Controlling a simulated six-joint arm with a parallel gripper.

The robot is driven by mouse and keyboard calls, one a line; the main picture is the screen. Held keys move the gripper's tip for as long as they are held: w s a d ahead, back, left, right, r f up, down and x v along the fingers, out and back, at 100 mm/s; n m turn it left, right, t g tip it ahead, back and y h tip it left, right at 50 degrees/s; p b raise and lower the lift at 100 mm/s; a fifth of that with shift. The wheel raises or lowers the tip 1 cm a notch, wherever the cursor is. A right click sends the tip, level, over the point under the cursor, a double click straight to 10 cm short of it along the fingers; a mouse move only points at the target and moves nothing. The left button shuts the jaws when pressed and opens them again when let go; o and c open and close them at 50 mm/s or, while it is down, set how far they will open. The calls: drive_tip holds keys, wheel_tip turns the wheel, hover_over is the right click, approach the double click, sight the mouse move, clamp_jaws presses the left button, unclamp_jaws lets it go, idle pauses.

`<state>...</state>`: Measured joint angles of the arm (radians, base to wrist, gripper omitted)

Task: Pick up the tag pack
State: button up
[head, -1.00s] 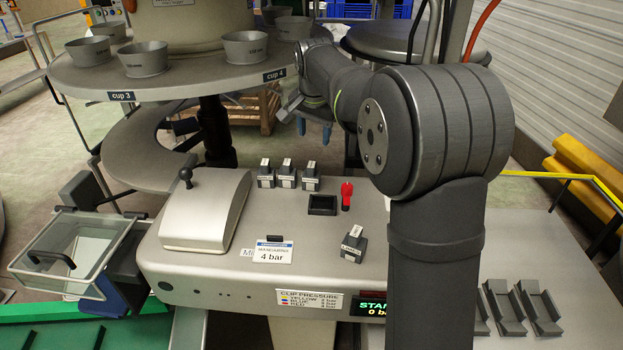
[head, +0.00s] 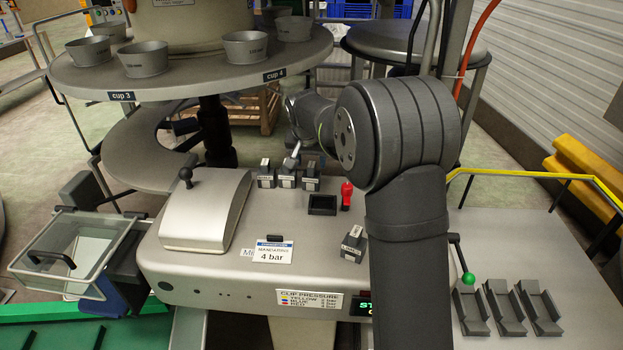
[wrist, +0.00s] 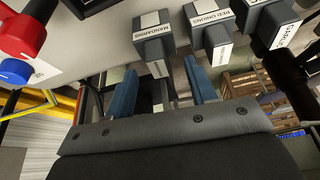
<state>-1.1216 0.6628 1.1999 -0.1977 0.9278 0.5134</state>
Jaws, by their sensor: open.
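Several small dark grey blocks with white labels look like tag packs. Three stand in a row on the machine top: left (head: 265,180), middle (head: 287,181) and right (head: 311,183). A fourth block (head: 353,249) sits alone nearer the front. In the wrist view the row reads MANDARINS (wrist: 153,46), RED ONIONS (wrist: 211,38) and GARLIC (wrist: 266,25). My gripper (wrist: 160,75) is open and empty, its blue fingers pointing towards the MANDARINS pack, which lies just beyond and roughly between the tips. In the head view my gripper is behind the row and its fingers are mostly hidden.
A red knob (head: 347,195) and a dark square recess (head: 322,205) lie in front of the row. A sloped metal cover (head: 207,210) stands to the left. A round table with cups (head: 190,80) overhangs behind. Three empty holders (head: 506,308) are at the right.

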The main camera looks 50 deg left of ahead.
sight(312, 176)
drive_tip(key=shift+x, duration=2.7)
drive_tip(key=shift+s+d, duration=0.15)
drive_tip(key=c, duration=0.7)
drive_tip(key=shift+o, duration=0.2)
drive_tip(key=shift+r, duration=0.1)
